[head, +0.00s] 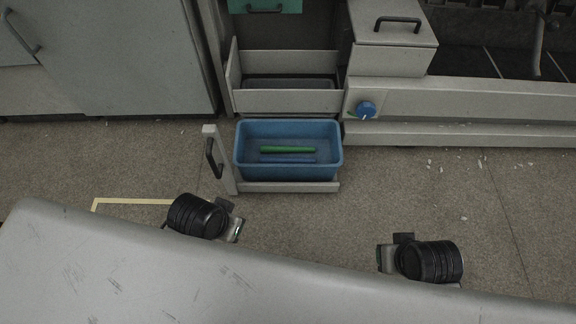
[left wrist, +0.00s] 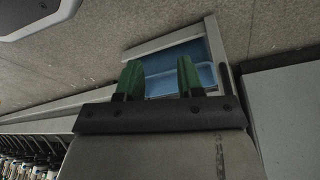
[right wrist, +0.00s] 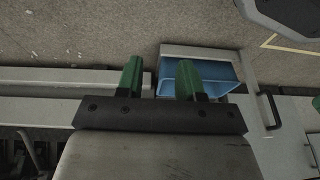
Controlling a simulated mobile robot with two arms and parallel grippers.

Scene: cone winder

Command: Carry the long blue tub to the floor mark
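The long blue tub (head: 289,172) sits in a low pulled-out drawer (head: 290,187), with a green rod (head: 288,150) and a blue rod (head: 287,159) lying inside it. The floor mark (head: 130,201) is a pale yellow tape corner, partly hidden by my body and left arm. My left gripper (head: 237,230) is apart from the tub; its fingers are spread and empty in the left wrist view (left wrist: 159,80), with the tub (left wrist: 160,86) beyond them. My right gripper (head: 383,258) is also apart from the tub; its fingers are spread and empty in the right wrist view (right wrist: 158,80).
The drawer's front panel with a black handle (head: 213,157) stands left of the tub. Another open drawer (head: 288,101) is above it. A machine with a blue knob (head: 366,109) is at the right, a grey cabinet (head: 130,60) at the left.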

